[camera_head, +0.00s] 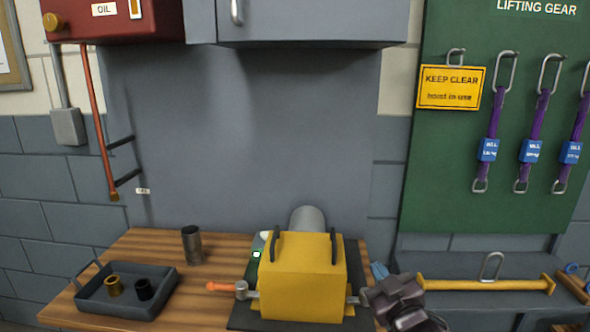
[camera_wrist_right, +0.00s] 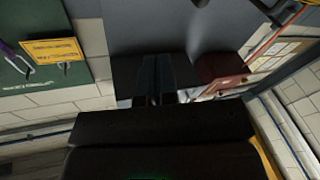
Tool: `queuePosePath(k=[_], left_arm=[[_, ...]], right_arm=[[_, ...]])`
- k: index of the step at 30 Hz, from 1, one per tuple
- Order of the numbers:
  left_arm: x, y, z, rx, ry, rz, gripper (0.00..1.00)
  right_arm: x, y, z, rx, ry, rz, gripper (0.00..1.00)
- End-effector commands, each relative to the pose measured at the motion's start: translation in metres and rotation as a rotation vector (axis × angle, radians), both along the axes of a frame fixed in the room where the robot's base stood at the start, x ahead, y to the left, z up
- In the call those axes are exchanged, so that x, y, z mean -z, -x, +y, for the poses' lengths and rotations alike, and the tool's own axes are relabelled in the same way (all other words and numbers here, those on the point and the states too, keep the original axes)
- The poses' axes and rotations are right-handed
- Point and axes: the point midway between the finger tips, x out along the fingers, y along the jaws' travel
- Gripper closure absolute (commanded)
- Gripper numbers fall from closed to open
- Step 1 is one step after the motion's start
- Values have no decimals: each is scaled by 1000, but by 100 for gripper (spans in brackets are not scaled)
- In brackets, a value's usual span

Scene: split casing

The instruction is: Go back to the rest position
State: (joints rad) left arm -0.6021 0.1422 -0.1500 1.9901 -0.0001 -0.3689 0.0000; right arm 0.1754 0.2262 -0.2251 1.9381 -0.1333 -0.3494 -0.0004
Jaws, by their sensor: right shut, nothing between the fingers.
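My right gripper (camera_head: 384,285) is at the lower right of the yellow casing (camera_head: 302,278), close to its right side; I cannot tell whether they touch. It is shut with nothing held, and its dark fingers show in the right wrist view (camera_wrist_right: 164,98). The yellow casing stands on a dark base on the wooden bench, with two dark handles on top and a grey cylinder (camera_head: 308,218) behind it. A small blue piece (camera_head: 379,271) shows beside the right gripper; I cannot tell what it belongs to. My left gripper is not in view.
A grey tray (camera_head: 90,303) holding a brass and a black part lies on the bench at left. A dark cup (camera_head: 191,245) stands behind it. An orange-handled hammer-like tool (camera_head: 222,287) is left of the casing. A yellow bar (camera_head: 485,285) lies at right, below purple slings (camera_head: 535,130).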

Motion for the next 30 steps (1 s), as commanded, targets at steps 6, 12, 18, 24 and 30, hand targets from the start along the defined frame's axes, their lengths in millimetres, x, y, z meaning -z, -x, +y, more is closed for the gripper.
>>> queuePosePath(k=[6,12,18,24,30], left_arm=[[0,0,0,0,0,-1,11],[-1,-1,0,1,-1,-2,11],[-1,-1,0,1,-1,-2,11],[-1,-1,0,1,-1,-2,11],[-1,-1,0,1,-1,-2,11]], right_arm=[[96,61,-36,62,-120,226,100],[170,128,-65,141,-179,393,100],[234,208,-91,232,-193,555,100],[272,271,-102,287,-197,674,100],[283,292,-105,303,-195,712,100]])
